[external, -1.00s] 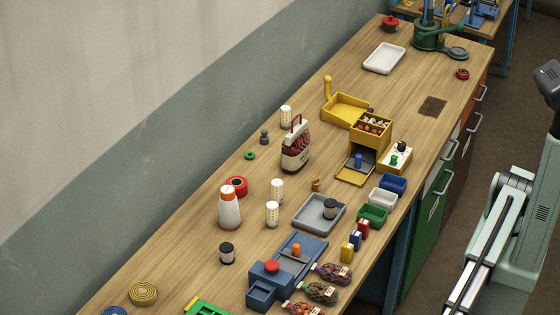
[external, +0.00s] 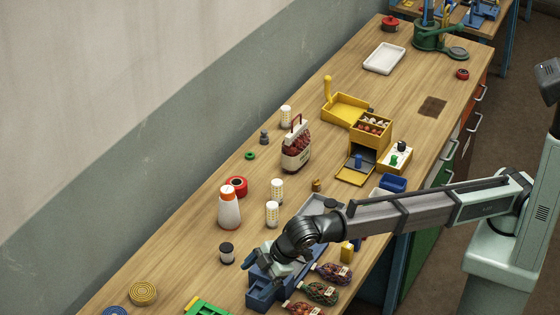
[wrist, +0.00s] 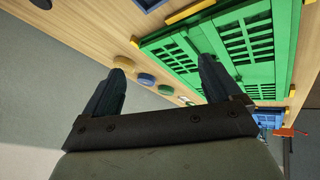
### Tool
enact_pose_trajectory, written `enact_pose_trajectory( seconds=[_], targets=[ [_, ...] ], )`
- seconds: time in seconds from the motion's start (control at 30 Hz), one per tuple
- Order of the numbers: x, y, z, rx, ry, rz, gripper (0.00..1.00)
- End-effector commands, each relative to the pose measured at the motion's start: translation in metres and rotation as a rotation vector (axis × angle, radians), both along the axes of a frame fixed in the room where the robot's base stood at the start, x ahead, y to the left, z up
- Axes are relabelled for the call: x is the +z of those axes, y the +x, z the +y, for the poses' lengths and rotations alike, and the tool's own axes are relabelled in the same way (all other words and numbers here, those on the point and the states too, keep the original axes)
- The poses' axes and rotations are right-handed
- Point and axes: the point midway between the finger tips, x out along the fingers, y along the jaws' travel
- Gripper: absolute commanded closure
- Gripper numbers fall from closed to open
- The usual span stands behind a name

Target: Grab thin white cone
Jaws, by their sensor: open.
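No plain thin white cone can be told for certain. The closest shapes in the external view are a white tapered body with an orange top (external: 229,210) and several slim white pieces with yellowish marks, at the middle (external: 277,190), just in front of it (external: 272,214) and farther back (external: 285,116). My gripper (external: 262,257) is low over the blue device (external: 262,290) near the front of the bench, in front of these pieces. In the wrist view my gripper (wrist: 163,60) is open, with nothing between its dark fingers. No white cone shows there.
A dark-topped spool (external: 227,253) stands close left of my gripper. Net sacks (external: 320,292) lie to its right. A green gridded piece (wrist: 225,45) and several round coils (wrist: 147,79) show in the wrist view. A labelled sack (external: 296,150) stands farther back.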

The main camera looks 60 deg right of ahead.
Motion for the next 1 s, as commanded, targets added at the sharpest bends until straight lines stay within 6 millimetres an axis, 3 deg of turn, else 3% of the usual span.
enact_pose_trajectory(
  seconds=[0.03,0.1,0.5,0.7,0.8,1.0],
  targets=[
    [0.007,0.023,-0.019,-0.035,0.004,0.018,0.09],
    [0.014,0.049,-0.043,-0.078,0.009,0.045,0.09],
    [0.048,0.172,-0.189,-0.293,0.072,0.203,0.09],
    [0.065,0.214,-0.258,-0.376,0.11,0.267,0.09],
    [0.07,0.226,-0.282,-0.403,0.124,0.288,0.09],
    [0.074,0.236,-0.305,-0.427,0.137,0.309,0.09]
  ],
)
